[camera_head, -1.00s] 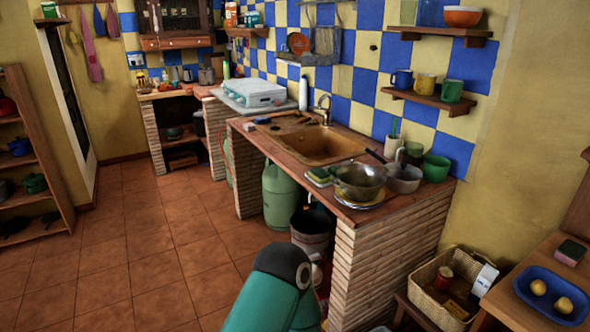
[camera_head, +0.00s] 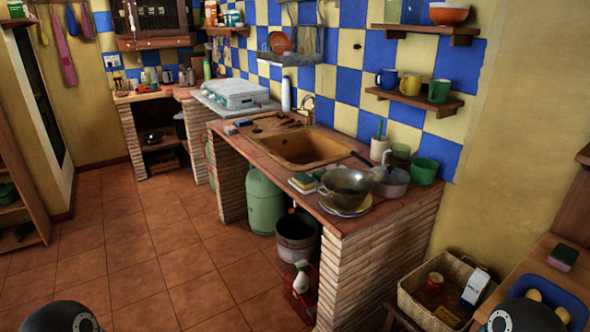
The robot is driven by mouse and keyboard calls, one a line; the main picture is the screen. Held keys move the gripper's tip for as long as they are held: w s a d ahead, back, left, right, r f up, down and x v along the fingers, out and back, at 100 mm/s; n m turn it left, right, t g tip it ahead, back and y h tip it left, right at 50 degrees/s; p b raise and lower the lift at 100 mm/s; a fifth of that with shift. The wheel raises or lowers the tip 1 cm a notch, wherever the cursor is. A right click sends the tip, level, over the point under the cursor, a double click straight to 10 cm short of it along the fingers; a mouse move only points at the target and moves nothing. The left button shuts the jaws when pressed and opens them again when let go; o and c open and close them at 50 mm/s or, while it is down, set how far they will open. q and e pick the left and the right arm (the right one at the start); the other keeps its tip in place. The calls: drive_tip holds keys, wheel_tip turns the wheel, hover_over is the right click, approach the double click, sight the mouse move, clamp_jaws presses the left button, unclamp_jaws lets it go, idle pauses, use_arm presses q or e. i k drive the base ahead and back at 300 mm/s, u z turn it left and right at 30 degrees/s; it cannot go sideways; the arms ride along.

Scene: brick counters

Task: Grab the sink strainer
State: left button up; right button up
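The brown sink (camera_head: 304,148) is set in the tiled brick counter (camera_head: 236,150). I cannot make out a sink strainer in or around it. A metal bowl (camera_head: 346,184) sits on yellow-rimmed plates at the counter's near end; I cannot tell if it has holes. Dark rounded parts of my arms show at the bottom left and bottom right. Neither gripper is in view.
A sponge (camera_head: 303,181), a lidded pot (camera_head: 391,181) and a green cup (camera_head: 424,171) crowd the counter's near end. A metal bucket (camera_head: 297,237) and a green gas cylinder (camera_head: 264,200) stand below. A wicker basket (camera_head: 443,290) sits lower right. The left floor is clear.

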sight(337, 165)
drive_tip(key=u, duration=0.25)
drive_tip(key=k, duration=0.5)
drive_tip(key=u, duration=0.45)
drive_tip(key=i, duration=1.6)
drive_tip(key=z, duration=0.55)
